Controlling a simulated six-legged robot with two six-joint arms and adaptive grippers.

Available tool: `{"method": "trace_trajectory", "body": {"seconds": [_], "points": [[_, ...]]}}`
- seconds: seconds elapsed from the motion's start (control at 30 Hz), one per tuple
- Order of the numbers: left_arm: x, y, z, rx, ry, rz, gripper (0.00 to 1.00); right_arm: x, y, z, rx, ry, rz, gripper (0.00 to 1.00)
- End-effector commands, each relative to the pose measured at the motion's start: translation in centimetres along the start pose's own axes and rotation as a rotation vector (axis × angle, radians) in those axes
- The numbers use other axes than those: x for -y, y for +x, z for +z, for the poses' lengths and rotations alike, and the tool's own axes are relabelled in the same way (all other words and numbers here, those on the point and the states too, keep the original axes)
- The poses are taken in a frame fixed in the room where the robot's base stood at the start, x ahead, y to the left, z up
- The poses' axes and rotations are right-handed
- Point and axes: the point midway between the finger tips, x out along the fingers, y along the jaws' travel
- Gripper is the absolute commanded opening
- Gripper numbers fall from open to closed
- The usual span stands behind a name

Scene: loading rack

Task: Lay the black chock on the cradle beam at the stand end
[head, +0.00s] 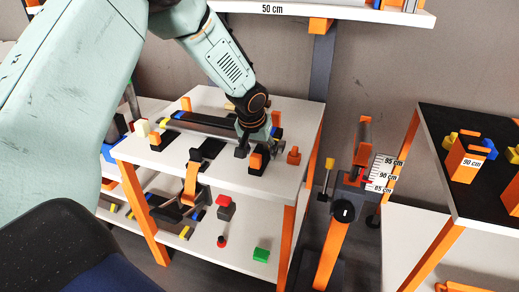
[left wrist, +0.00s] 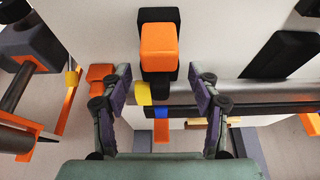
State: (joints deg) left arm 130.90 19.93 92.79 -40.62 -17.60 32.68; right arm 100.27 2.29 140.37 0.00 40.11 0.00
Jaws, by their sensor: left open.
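A long grey beam (head: 205,129), which looks like the cradle beam, lies across the white table top. It also crosses the left wrist view (left wrist: 270,87). A flat black block (head: 211,147), perhaps the black chock, lies on the near side of the beam; it shows at the upper right in the left wrist view (left wrist: 284,54). An orange block on a black piece (head: 256,161) stands nearer the stand. My left gripper (head: 257,147) is open above the beam's right end. Its fingers (left wrist: 160,92) are apart, with nothing gripped. My right gripper is out of view.
A small orange block (head: 293,155) sits near the table's right edge. An orange stand with a height scale (head: 384,172) is beyond that edge. A black-topped table (head: 450,130) is at the right. A shelf (head: 345,12) hangs above.

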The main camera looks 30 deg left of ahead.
Motion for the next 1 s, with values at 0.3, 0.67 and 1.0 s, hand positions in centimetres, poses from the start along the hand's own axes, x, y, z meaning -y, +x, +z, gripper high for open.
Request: {"method": "trace_trajectory", "body": {"seconds": [0.3, 0.67, 1.0], "points": [[0.0, -1.4, -0.1, -0.003, 0.000, 0.001, 0.61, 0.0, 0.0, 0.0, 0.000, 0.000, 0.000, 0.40], [0.0, -8.1, -0.1, -0.004, -0.001, 0.002, 0.61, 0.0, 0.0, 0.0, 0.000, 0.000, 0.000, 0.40], [0.0, -11.8, 0.0, -0.001, 0.000, 0.001, 0.61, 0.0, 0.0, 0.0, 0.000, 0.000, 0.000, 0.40]]}}
